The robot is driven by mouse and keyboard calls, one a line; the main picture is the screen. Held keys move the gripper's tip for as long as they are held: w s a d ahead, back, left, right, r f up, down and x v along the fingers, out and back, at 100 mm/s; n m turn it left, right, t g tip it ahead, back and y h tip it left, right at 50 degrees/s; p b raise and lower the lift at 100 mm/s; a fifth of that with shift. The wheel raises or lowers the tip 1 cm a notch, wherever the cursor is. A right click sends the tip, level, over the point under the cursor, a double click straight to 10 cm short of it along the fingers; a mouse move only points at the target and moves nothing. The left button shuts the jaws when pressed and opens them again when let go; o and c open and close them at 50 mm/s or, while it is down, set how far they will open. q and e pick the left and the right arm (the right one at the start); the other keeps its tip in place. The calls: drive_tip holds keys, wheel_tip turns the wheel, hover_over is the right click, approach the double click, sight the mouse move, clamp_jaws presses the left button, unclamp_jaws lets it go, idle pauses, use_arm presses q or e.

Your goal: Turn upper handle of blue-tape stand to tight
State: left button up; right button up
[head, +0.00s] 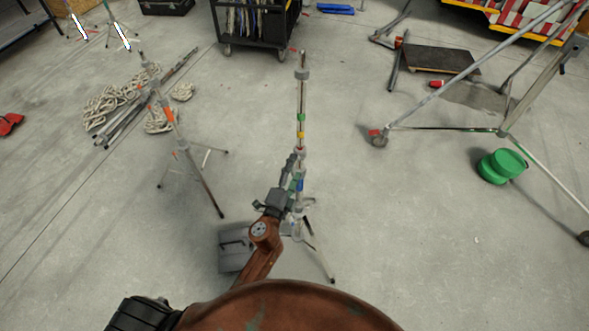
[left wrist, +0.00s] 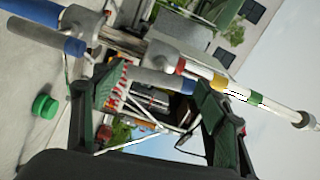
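The stand with blue tape (head: 299,185) is upright in the middle of the head view, with green and yellow bands higher on its pole. In the left wrist view its pole (left wrist: 215,79) runs slantwise across the top, with a grey collar (left wrist: 165,55) and a blue part (left wrist: 30,10) at upper left. My left gripper (head: 291,165) is beside the pole near the upper collar. In the left wrist view the gripper (left wrist: 158,112) has its fingers spread. A grey-blue bar (left wrist: 165,80) shows across the gap; I cannot tell whether they touch it. My right gripper is not in view.
Another tripod stand (head: 175,125) with orange tape stands to the left, beside coiled rope (head: 110,100). A grey case (head: 235,250) is on the floor near my left arm. A black cart (head: 255,35) is behind; a green container (head: 502,166) is at right.

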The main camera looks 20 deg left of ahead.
use_arm(q)
drive_tip(key=shift+s, duration=0.15)
drive_tip(key=shift+s+f, duration=0.15)
drive_tip(key=shift+s, duration=0.2)
drive_tip(key=s, duration=1.1)
drive_tip(key=shift+a, duration=0.25)
